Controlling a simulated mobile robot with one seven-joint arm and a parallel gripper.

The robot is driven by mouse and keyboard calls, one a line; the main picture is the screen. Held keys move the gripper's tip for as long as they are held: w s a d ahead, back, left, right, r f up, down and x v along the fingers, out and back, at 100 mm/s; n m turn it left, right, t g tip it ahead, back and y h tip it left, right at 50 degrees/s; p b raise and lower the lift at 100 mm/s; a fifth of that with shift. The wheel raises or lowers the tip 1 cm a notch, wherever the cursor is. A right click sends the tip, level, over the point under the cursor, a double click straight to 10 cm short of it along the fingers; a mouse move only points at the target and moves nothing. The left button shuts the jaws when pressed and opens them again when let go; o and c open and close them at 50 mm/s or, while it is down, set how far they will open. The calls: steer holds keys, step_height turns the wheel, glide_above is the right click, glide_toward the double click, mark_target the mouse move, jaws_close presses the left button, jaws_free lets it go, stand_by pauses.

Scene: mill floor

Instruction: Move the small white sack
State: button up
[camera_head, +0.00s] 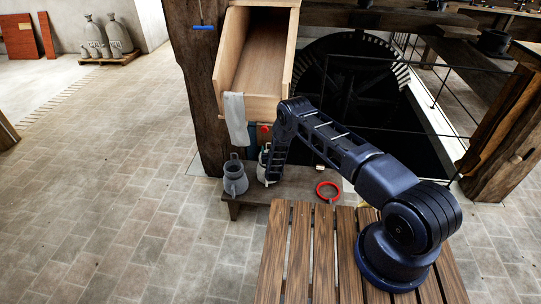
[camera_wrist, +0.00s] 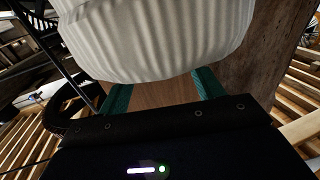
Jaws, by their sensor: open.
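A long white cloth piece (camera_head: 236,118), which looks like the small white sack, hangs at the lower lip of the wooden chute. In the wrist view a white, ribbed, rounded cloth (camera_wrist: 150,40) fills the top, very close to the camera; it appears to be the same piece. My gripper (camera_wrist: 160,86) has its two green fingers apart, with bare brown wood showing between them. The cloth lies above the fingers, not visibly between them; I cannot tell whether it touches them.
The wooden chute (camera_head: 256,50) slopes down beside a thick post (camera_head: 197,90). A low bench (camera_head: 300,184) holds a grey jug (camera_head: 235,179), a pale container partly behind my arm, and a red ring (camera_head: 328,191). Grey sacks (camera_head: 118,37) stand on a pallet at back left.

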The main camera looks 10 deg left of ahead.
steer(key=shift+x, duration=1.3)
jaws_close()
